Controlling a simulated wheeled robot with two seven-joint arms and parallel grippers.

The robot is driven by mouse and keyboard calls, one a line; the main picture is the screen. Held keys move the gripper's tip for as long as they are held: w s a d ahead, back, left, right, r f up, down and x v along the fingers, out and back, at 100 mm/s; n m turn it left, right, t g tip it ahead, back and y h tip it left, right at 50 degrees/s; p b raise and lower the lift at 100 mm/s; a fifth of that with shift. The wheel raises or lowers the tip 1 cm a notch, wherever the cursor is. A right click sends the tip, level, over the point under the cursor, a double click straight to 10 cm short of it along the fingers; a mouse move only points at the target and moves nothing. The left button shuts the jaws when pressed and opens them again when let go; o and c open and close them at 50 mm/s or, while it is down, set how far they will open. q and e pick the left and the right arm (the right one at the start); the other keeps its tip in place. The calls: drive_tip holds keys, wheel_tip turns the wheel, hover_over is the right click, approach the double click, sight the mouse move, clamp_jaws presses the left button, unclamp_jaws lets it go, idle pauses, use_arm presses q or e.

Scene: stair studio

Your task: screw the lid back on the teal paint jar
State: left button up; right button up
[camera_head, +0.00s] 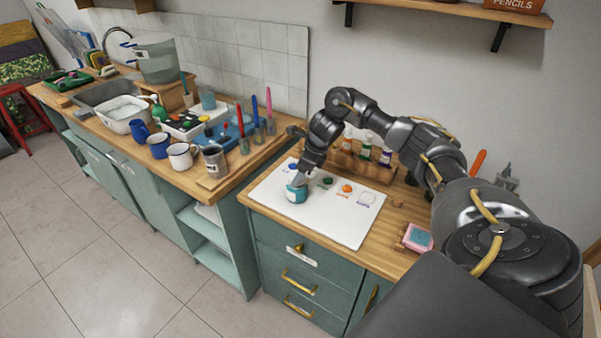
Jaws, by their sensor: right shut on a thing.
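The teal paint jar (296,195) stands upright on the white board, near its left front part. My right gripper (300,181) reaches down from above and is shut at the jar's top, on its lid. The fingers hide most of the lid, and it is too small to tell how it sits on the rim. My left gripper is not in view.
The white board (345,222) also carries green, orange and white round paint spots or lids. A wooden rack with bottles (365,152) stands behind it. A pink-and-teal block (417,238) lies to the right. Mugs (181,156) and brushes crowd the left counter.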

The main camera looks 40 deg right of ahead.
drive_tip(key=shift+f+b, duration=0.25)
drive_tip(key=shift+b, duration=0.05)
drive_tip(key=o, duration=1.3)
drive_tip(key=shift+o, duration=0.2)
drive_tip(key=shift+r, duration=0.1)
drive_tip(key=shift+r+p, duration=2.45)
drive_tip(key=shift+r, duration=1)
